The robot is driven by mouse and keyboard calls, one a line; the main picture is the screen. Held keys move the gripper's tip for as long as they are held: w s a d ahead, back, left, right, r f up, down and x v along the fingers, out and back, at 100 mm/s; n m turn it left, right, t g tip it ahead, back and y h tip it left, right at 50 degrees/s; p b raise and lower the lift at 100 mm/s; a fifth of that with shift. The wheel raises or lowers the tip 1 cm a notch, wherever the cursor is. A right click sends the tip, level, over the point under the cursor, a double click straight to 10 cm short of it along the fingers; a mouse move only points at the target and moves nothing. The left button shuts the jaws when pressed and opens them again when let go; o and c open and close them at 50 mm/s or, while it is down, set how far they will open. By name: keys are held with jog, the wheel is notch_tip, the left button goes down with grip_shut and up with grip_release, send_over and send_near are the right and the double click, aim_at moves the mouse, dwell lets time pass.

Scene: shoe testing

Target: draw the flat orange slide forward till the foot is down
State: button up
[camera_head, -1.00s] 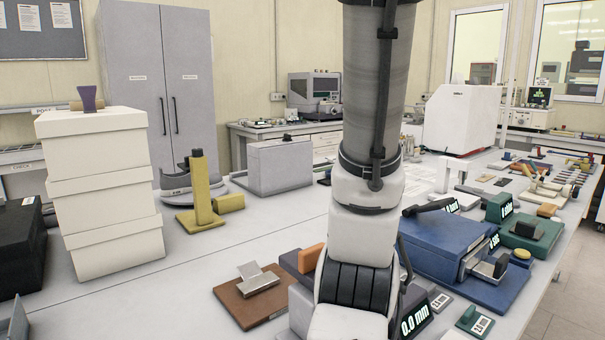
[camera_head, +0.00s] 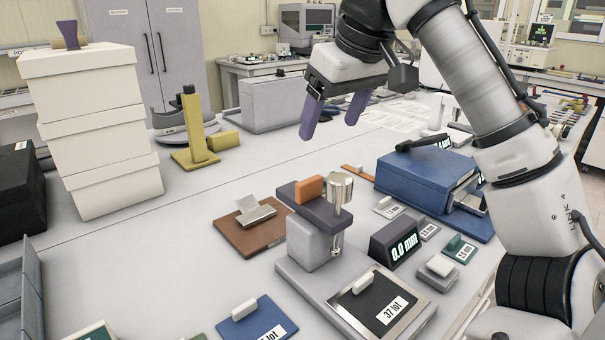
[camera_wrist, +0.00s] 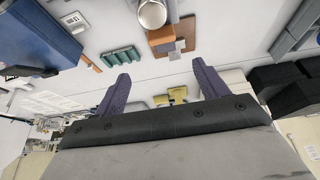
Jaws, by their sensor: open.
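The orange slide (camera_head: 309,189) is a small flat block on top of the dark head of a thickness gauge (camera_head: 312,240). Beside it stands a round metal weight (camera_head: 340,187) above a thin vertical rod; the weight also shows in the wrist view (camera_wrist: 152,14). The rod's lower end is near the grey base, but I cannot tell whether the foot touches down. The gauge's display (camera_head: 403,248) reads 0.0 mm. My gripper (camera_head: 331,128) has two purple fingers spread apart, empty, above and behind the gauge. The fingers also show in the wrist view (camera_wrist: 160,72).
A brown board with a metal piece (camera_head: 240,232) lies left of the gauge, and a blue instrument (camera_head: 430,182) stands to the right. A dark sample labelled 37 lot (camera_head: 378,308) lies in front. White boxes (camera_head: 92,125) are stacked at left.

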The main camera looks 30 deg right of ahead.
aim_at(310, 180)
jog(key=shift+s+f, duration=0.1)
jog(key=shift+f, duration=0.55)
jog(key=x, duration=1.3)
jog(key=shift+a, duration=0.25)
jog(key=c, duration=1.4)
